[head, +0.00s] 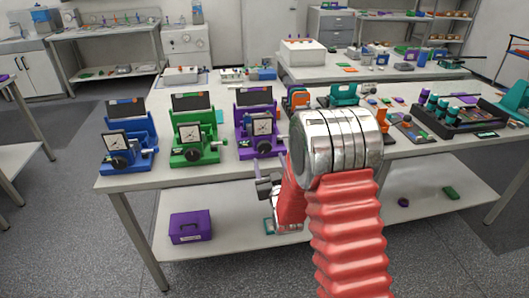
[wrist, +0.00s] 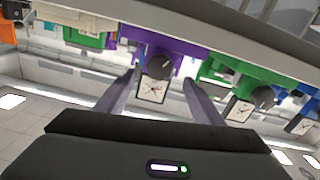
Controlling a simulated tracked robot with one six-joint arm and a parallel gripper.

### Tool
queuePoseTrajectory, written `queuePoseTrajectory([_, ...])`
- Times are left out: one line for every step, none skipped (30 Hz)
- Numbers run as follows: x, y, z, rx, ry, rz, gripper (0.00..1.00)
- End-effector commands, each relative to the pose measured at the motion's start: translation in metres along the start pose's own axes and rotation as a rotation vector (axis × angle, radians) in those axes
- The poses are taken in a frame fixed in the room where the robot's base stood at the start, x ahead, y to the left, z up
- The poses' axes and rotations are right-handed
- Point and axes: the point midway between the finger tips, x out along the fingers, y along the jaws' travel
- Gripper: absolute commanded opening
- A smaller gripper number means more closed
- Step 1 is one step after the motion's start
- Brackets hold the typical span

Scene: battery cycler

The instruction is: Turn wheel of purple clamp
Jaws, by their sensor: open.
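The purple clamp (head: 245,121) stands on the bench, right of the green and blue clamps, with a white dial on its front. Its dark round wheel (head: 265,147) is low on the front. In the wrist view, which is upside down, the purple clamp (wrist: 140,40) is at the top, with its wheel (wrist: 160,66) and dial (wrist: 152,91) near the picture's middle. My gripper (head: 264,188) is below and in front of the clamp near the bench edge. In the wrist view its two fingers (wrist: 160,80) are apart, pointing toward the wheel; contact is not visible.
A green clamp (head: 185,131) and a blue clamp (head: 143,131) stand to the left. Orange (head: 298,96) and teal (head: 346,94) devices stand to the right. A black tray (head: 455,120) holds bottles. A purple box (head: 176,228) sits on the lower shelf. The bench front edge is near my gripper.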

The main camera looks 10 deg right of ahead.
Motion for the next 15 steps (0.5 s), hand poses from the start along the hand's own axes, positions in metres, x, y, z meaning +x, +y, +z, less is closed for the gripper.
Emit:
queuePoseTrajectory([0.008, 0.000, 0.000, 0.000, 0.001, 0.000, 0.61])
queuePoseTrajectory([0.012, 0.000, 0.001, 0.000, 0.000, 0.000, 0.61])
queuePoseTrajectory([0.018, 0.000, 0.000, 0.000, 0.001, 0.000, 0.61])
queuePoseTrajectory([0.022, 0.000, 0.000, 0.000, 0.001, 0.000, 0.61])
queuePoseTrajectory([0.026, 0.000, 0.000, 0.000, 0.001, 0.000, 0.61])
queuePoseTrajectory([0.032, 0.000, 0.001, 0.000, 0.000, 0.000, 0.61])
queuePoseTrajectory([0.036, 0.000, 0.001, 0.000, 0.000, 0.000, 0.61])
queuePoseTrajectory([0.040, 0.000, 0.000, 0.000, 0.001, 0.001, 0.61])
queuePoseTrajectory([0.045, 0.000, 0.000, 0.000, 0.000, 0.001, 0.61])
queuePoseTrajectory([0.049, 0.000, 0.000, 0.000, 0.001, 0.001, 0.61])
queuePoseTrajectory([0.052, 0.000, 0.000, 0.000, 0.000, 0.001, 0.61])
queuePoseTrajectory([0.056, 0.000, 0.000, 0.000, 0.001, 0.001, 0.61])
queuePoseTrajectory([0.059, 0.000, 0.000, 0.000, 0.000, 0.001, 0.61])
queuePoseTrajectory([0.061, 0.000, 0.001, 0.000, -0.001, 0.001, 0.61])
queuePoseTrajectory([0.064, 0.000, 0.001, 0.000, -0.001, 0.001, 0.61])
